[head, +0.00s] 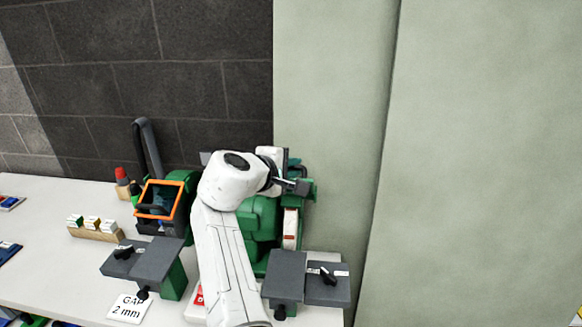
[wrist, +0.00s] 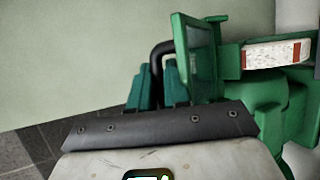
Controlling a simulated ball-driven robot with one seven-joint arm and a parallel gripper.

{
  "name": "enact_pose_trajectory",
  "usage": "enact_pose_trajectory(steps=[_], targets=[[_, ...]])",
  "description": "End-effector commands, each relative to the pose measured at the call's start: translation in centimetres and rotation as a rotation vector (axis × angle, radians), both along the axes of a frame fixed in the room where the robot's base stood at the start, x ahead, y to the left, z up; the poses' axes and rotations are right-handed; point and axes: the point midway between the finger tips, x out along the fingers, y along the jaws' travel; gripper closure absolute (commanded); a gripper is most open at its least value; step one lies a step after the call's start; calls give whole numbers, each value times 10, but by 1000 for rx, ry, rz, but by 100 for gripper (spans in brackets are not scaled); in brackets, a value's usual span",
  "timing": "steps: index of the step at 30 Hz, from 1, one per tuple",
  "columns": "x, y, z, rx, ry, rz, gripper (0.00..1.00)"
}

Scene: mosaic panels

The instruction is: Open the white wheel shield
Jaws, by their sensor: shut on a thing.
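The bench grinder (head: 262,222) is green. Its white wheel (head: 291,228) is at its right end and shows in the wrist view (wrist: 277,53) as a pale band with red marks. The green-framed shield (wrist: 196,55) is beside that wheel, with a black bent handle (wrist: 158,50) at its edge. My gripper (wrist: 158,88) has its teal fingers at this handle and is shut on it. The exact contact is partly hidden by the dark gripper body. In the head view, my arm covers part of the grinder, and the shield (head: 309,190) shows only in part.
An orange-framed shield (head: 160,185) is at the grinder's left side. Grey tool rests (head: 160,262) and (head: 287,275) stand in front. A wooden block (head: 95,233) and a "GAP 2 mm" card (head: 129,308) lie on the white bench (head: 50,270). A pale wall panel (head: 335,100) rises close behind.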

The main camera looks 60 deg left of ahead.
Motion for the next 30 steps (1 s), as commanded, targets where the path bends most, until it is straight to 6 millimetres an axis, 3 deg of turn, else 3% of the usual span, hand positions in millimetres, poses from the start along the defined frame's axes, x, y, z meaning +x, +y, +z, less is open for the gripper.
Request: enact_pose_trajectory(steps=[1,14,15,17,30], targets=[[7,1,10,35,0,3,100],[6,2,11,36,-1,3,100],[6,2,11,36,-1,3,83],[6,2,10,36,0,4,77],[3,0,7,33,6,3,77]])
